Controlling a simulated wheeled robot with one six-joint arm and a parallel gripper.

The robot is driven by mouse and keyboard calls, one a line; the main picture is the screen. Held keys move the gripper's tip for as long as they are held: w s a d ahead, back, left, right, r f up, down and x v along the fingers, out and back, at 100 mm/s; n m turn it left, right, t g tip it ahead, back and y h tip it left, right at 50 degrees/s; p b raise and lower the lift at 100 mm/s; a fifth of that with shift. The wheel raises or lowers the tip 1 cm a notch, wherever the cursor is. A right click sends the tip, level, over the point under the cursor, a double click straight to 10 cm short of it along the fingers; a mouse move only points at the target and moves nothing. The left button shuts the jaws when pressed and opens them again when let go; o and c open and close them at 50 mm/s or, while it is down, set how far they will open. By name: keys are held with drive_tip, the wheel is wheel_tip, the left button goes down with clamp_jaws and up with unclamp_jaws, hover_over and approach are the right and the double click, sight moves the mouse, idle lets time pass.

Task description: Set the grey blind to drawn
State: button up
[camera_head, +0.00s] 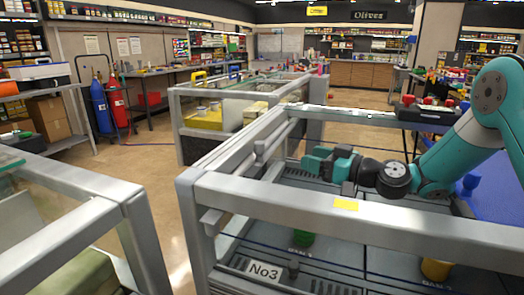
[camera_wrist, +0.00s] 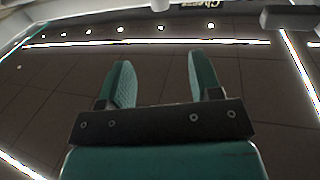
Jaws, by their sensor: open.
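My gripper (camera_head: 318,160) has teal fingers and is open. It points left, above the inside of the grey-framed enclosure labelled No3. In the wrist view its two fingers (camera_wrist: 160,62) stand apart with nothing between them, against the dark ceiling. I cannot pick out the grey blind for certain. A grey bar with a short grey cylinder (camera_head: 262,150) on it runs along the left side of the enclosure, left of my gripper and apart from it. A grey block (camera_wrist: 290,17) shows at the top right of the wrist view; I cannot tell what it is.
The enclosure's front rail (camera_head: 300,200) crosses below my gripper and carries a yellow label (camera_head: 346,204). Inside are a green object (camera_head: 302,238) and a yellow one (camera_head: 436,269). Another framed bench (camera_head: 130,195) stands at left. Open floor (camera_head: 165,180) lies between.

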sight(262, 143)
drive_tip(key=p+x, duration=0.3)
drive_tip(key=x, duration=1.3)
drive_tip(key=shift+p, duration=0.4)
